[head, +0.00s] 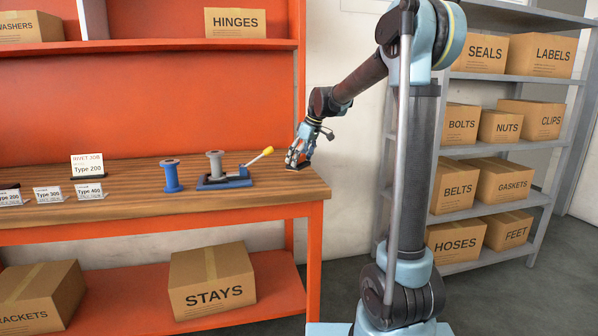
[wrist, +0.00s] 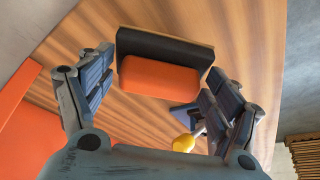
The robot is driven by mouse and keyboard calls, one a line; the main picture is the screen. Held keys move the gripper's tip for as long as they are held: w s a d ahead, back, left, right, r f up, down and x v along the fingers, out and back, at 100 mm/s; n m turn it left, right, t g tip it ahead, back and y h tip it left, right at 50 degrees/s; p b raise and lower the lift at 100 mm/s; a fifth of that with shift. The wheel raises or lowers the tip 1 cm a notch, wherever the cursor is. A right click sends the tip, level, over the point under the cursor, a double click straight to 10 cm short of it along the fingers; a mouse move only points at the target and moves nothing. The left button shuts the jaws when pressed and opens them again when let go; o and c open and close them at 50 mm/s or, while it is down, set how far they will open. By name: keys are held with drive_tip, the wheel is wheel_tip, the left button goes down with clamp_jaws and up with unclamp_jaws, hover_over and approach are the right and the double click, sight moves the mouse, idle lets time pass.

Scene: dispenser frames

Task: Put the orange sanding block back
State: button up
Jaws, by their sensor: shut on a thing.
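The orange sanding block (wrist: 158,80) sits between the two fingers of my gripper (wrist: 160,73) in the wrist view. My gripper is shut on it. A black block-shaped part (wrist: 165,46) lies directly against its far side; I cannot tell whether it belongs to the block. In the head view my gripper (head: 297,160) points down at the right end of the wooden workbench (head: 130,206), and the fingers largely hide the block. A dark edge shows under the fingertips, at or just above the bench top.
A blue clamp with a yellow-tipped lever (head: 225,180) stands left of my gripper, with a blue spool (head: 171,176) beside it. Small type signs (head: 88,167) stand farther left. Grey shelves with boxes (head: 510,123) are on the right. The bench's right edge is close.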

sight(302, 163)
drive_tip(key=shift+f, duration=2.15)
drive_tip(key=o, duration=1.1)
drive_tip(key=shift+c, duration=0.2)
drive_tip(key=shift+s, duration=0.1)
drive_tip(key=v, duration=1.2)
drive_tip(key=s+d+f+m+h, duration=0.1)
drive_tip(key=s+d+f+m, duration=0.4)
drive_tip(key=s, duration=0.6)
drive_tip(key=s+d+f+m+h, duration=0.1)
drive_tip(key=s+d+f, duration=0.3)
drive_tip(key=s+d, duration=0.5)
drive_tip(key=s+d+f+m+h, duration=0.1)
drive_tip(key=s+d+f+m, duration=0.2)
drive_tip(key=s+f, duration=0.4)
drive_tip(key=s+d+f+m, duration=0.3)
drive_tip(key=s+f, duration=0.5)
drive_tip(key=s, duration=0.3)
drive_tip(key=shift+s+f+h, duration=0.2)
drive_tip(key=shift+s+h, duration=0.05)
drive_tip(key=shift+h, duration=0.15)
